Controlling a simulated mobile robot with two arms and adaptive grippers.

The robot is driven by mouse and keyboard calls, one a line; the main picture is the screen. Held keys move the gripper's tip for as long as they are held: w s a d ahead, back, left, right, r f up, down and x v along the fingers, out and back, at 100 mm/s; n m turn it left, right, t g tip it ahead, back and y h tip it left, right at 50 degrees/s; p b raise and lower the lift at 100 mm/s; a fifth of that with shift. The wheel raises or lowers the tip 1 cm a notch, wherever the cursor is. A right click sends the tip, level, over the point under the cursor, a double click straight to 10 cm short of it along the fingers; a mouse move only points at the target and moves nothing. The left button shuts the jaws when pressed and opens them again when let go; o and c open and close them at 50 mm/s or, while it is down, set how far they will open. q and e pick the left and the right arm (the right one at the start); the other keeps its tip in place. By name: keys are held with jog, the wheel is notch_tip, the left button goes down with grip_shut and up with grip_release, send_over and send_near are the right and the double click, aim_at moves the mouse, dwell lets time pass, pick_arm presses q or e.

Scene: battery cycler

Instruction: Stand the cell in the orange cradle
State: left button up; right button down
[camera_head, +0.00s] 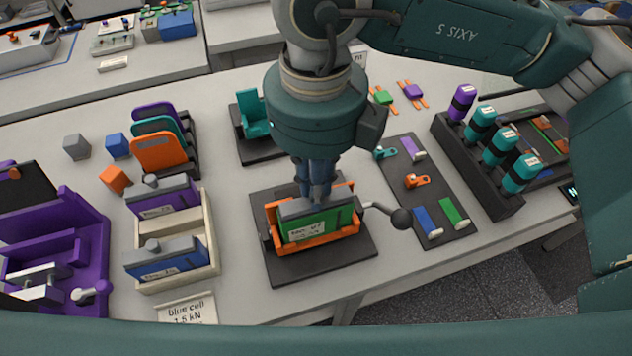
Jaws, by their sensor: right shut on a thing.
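The green cell (318,226), with a grey top and a white label, is upright between the walls of the orange cradle (318,239). The cradle is on a dark base plate (322,268) near the front of the table. My right gripper (316,192) reaches straight down from above and is shut on the cell's top. The fingers partly hide the top and the cradle's back. I cannot tell whether the cell touches the cradle's floor. My left gripper is not in view.
A lever with a black knob (401,219) sticks out right of the cradle. A beige tray (202,259) with two more cells stands left. A dark rack (473,170) of purple and teal cylinders is right. A dark mat (421,191) holds small clips and blocks.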

jog(key=c, duration=1.2)
grip_release()
jog(key=shift+r, duration=0.1)
jog(key=shift+r+p, duration=1.5)
jog(key=shift+r, duration=1.95)
grip_shut()
